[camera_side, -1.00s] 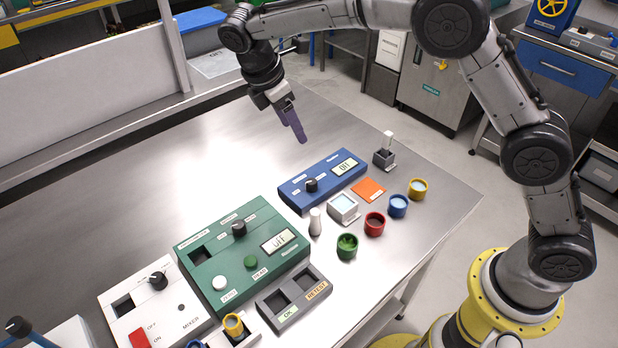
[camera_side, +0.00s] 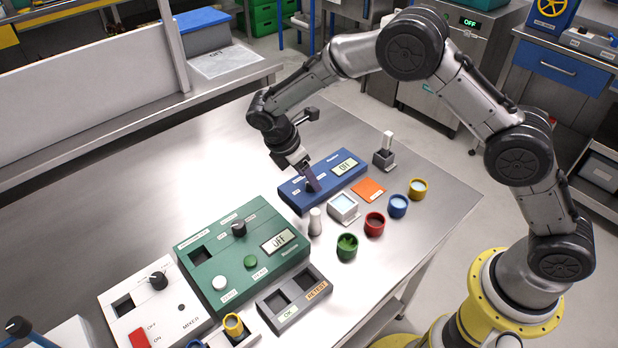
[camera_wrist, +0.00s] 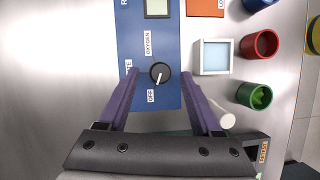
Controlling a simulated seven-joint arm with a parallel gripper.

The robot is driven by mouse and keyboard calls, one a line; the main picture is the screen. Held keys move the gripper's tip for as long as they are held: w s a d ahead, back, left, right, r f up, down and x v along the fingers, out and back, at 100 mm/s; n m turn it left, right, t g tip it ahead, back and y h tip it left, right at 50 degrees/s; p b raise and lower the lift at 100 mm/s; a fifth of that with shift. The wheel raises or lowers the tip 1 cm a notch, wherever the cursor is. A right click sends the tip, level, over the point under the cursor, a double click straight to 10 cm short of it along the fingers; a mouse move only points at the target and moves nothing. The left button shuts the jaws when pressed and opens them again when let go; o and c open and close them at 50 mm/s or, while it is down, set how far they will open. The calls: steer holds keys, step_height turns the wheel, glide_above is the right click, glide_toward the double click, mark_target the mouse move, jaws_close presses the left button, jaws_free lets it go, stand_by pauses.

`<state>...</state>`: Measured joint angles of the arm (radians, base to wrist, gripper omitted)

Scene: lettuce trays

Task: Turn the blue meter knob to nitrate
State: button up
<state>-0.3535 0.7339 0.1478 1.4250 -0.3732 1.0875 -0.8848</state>
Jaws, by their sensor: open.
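In the wrist view the blue meter (camera_wrist: 134,40) has a black knob (camera_wrist: 160,72) with a white pointer line aimed down toward the OFF label. An OXYGEN label and a partly hidden label ending in "TE" are beside the knob. My gripper (camera_wrist: 160,78) is open, with one purple finger on each side of the knob; I cannot tell whether they touch it.
Right of the blue meter are a grey square holder (camera_side: 343,207), an orange card (camera_side: 369,189) and several coloured cups (camera_side: 398,206). A white bottle (camera_side: 315,222) stands close by.

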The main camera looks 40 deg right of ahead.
steer(key=shift+x, duration=0.75)
jaws_close()
